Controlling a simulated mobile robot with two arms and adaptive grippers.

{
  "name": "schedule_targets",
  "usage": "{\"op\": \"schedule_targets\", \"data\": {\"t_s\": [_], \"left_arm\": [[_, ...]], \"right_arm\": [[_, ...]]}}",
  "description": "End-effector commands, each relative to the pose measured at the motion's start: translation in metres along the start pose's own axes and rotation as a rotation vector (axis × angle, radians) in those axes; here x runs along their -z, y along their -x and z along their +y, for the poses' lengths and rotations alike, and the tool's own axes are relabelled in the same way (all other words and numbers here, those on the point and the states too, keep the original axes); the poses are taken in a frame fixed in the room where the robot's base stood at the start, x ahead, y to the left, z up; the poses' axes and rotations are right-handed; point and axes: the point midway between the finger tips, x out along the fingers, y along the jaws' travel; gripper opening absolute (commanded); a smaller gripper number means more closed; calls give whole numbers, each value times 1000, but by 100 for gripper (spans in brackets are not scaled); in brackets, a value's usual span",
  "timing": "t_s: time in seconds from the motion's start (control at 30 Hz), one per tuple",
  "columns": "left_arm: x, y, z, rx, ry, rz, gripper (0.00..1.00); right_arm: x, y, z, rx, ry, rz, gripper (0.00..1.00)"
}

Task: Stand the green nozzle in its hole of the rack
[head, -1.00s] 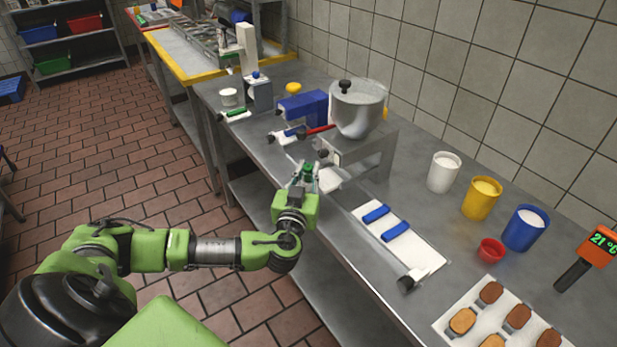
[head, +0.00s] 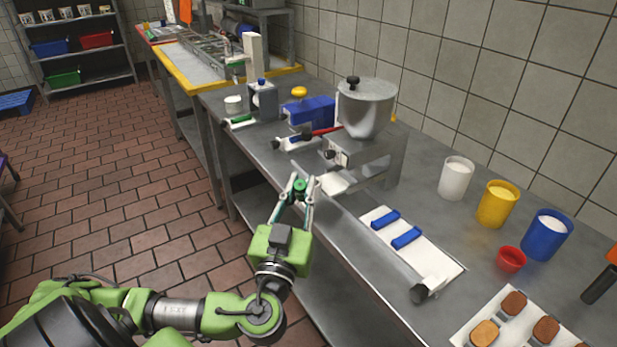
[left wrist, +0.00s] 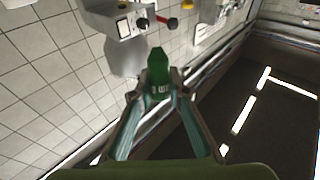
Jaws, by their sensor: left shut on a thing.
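The green nozzle (head: 299,185) is held between the fingertips of my left gripper (head: 298,192), at the front edge of the steel counter. In the left wrist view the nozzle (left wrist: 158,72) sticks out beyond the shut fingertips (left wrist: 157,97), its narrower end pointing away from the gripper. My right gripper is out of both views. I cannot make out for certain which thing is the rack or where its hole is. A grey block with a blue knob (head: 262,98) and a blue box (head: 310,111) stand farther back on the counter.
A steel hopper (head: 366,110) on a stand is right of the gripper. White (head: 455,180), yellow (head: 497,206) and blue (head: 546,236) tubs stand right. Tiled wall behind.

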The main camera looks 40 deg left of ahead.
Motion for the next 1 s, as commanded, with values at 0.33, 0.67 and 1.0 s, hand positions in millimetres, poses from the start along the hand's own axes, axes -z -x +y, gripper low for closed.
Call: {"op": "schedule_targets", "data": {"t_s": [0.33,0.67,1.0], "left_arm": [[23,60,0,2,0,-29,0],[37,76,0,1,0,-170,0],[44,96,0,0,0,-316,0]], "right_arm": [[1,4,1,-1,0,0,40],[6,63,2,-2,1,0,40],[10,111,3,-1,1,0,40]]}}
